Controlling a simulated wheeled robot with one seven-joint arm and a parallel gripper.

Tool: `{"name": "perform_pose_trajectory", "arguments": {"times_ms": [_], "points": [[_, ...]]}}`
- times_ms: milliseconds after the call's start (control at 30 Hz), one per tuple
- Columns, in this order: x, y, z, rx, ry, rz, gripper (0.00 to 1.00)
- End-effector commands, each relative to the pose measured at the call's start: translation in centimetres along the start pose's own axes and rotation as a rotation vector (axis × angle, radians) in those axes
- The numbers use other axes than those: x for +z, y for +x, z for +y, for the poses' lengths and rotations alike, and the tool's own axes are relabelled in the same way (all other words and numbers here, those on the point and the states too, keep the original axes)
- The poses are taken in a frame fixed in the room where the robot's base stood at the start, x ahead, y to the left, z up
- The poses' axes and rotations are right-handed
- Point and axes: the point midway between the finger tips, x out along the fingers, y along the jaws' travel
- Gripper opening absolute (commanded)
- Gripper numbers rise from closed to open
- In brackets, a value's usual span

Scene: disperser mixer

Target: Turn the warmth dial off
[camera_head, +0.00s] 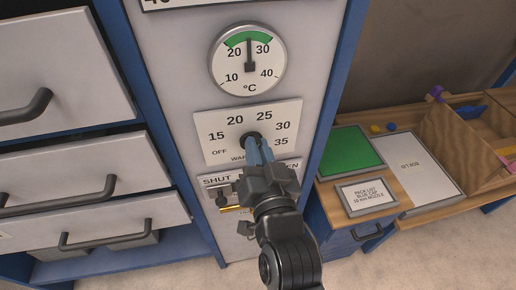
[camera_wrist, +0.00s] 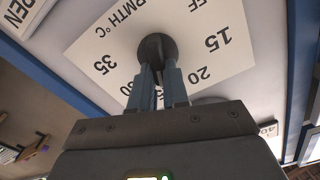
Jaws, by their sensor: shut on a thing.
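The warmth dial is a dark round knob (camera_head: 250,137) on a white plate (camera_head: 283,112) marked OFF, 15, 20, 25, 30 and 35. The knob (camera_wrist: 157,48) also shows in the wrist view, where the plate's markings appear upside down. My gripper (camera_head: 258,150) comes from below right, with its blue-grey fingers shut on the knob. In the wrist view the two fingers (camera_wrist: 157,80) reach the knob's near edge. The fingers cover part of the knob and the plate's lower lettering. I cannot tell which number the knob points at.
A round thermometer (camera_head: 248,61) sits above, its needle upright between 20 and 30. A small lever panel (camera_head: 215,181) marked SHUT lies just below, partly behind my gripper. Grey drawers (camera_head: 70,185) stand left. A wooden bench with a green mat (camera_head: 348,152) and trays stands right.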

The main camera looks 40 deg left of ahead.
Motion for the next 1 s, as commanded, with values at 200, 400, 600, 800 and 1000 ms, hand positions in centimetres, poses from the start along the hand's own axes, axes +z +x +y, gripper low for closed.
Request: {"name": "perform_pose_trajectory", "arguments": {"times_ms": [200, 400, 600, 800, 1000], "points": [[0.01, -0.01, 0.02, 0.000, -0.001, 0.000, 0.00], [0.09, -0.01, 0.04, 0.001, -0.032, 0.000, 0.00], [0.17, -0.02, -0.03, 0.001, -0.133, 0.002, 0.00], [0.26, -0.01, -0.19, 0.001, -0.299, 0.003, 0.00], [0.34, 0.00, -0.47, 0.001, -0.489, 0.003, 0.00]]}}
